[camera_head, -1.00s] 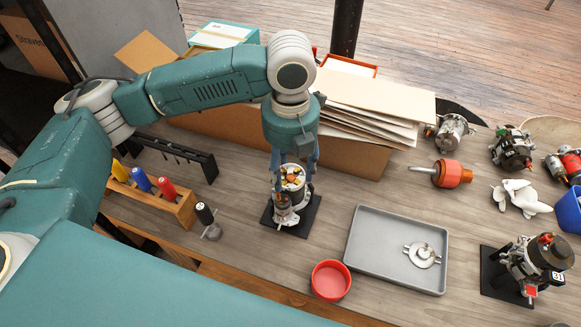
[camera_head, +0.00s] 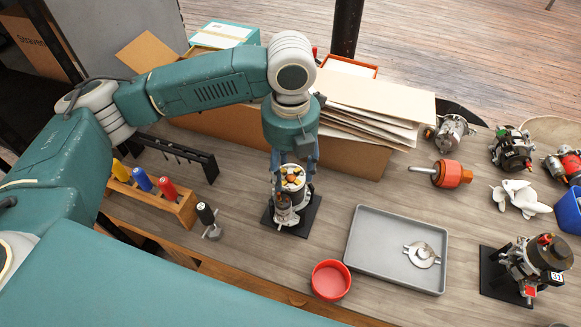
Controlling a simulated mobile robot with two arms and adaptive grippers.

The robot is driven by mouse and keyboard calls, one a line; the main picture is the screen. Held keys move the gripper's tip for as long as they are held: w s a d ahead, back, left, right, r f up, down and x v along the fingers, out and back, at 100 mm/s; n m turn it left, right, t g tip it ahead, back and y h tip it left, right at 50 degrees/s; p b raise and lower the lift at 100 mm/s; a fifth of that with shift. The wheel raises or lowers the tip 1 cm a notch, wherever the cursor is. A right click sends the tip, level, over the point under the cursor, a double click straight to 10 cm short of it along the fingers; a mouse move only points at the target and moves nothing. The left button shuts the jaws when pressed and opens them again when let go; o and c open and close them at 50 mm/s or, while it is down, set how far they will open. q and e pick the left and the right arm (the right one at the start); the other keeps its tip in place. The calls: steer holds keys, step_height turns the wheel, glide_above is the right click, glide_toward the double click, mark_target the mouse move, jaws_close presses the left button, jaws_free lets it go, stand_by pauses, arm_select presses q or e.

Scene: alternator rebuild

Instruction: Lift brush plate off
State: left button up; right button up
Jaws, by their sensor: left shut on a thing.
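The alternator (camera_head: 286,211) stands upright on a black base plate (camera_head: 303,222) at the middle of the bench. The brush plate (camera_head: 292,178) is at its top, with orange and yellow parts showing. My left gripper (camera_head: 293,184) points down over it, shut on the brush plate with a finger on each side. I cannot tell from this view whether the plate is apart from the body below. My right gripper is not in view.
A grey tray (camera_head: 372,268) with a metal bracket (camera_head: 421,254) lies to the right. A red dish (camera_head: 330,280) stands in front. A screwdriver rack (camera_head: 152,196) is at left. A cardboard box (camera_head: 350,158) with sheets is behind. Another alternator (camera_head: 530,266) stands at right.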

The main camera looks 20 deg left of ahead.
arm_select(q)
steer(key=shift+s+r+p, duration=0.1)
steer(key=shift+s+p, duration=0.05)
steer(key=shift+p, duration=0.35)
stand_by(1.3)
stand_by(0.4)
steer(key=shift+r+p, duration=0.65)
steer(key=shift+p, duration=0.35)
steer(key=shift+r, duration=0.1)
steer(key=shift+r+p, duration=0.8)
steer(key=shift+p, duration=0.4)
